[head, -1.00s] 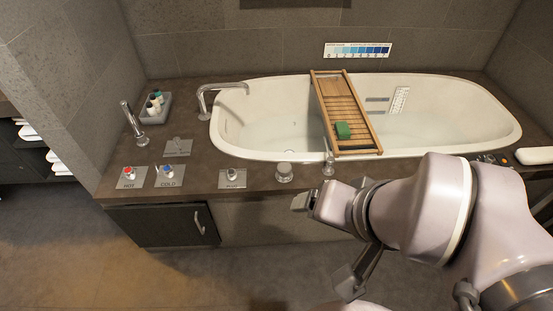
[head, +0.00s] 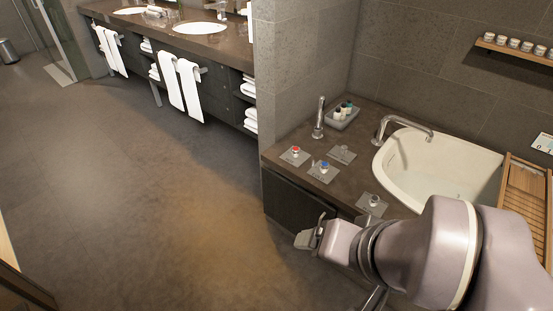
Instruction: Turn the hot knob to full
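The hot knob (head: 295,150) has a red top and sits on a small grey plate at the front left corner of the dark tub deck. The cold knob (head: 323,166), with a blue top, is just right of it on its own plate. My gripper (head: 308,233) is low in front of the deck, apart from both knobs and nearer to me. Its fingers are small and partly hidden, so I cannot tell whether they are open or shut.
The bathtub (head: 440,165) with its curved spout (head: 400,125) lies at right. A hand shower (head: 319,118) and a tray of bottles (head: 343,115) stand behind the knobs. A wall pier (head: 290,65) rises left of the deck. The floor (head: 150,200) at left is clear.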

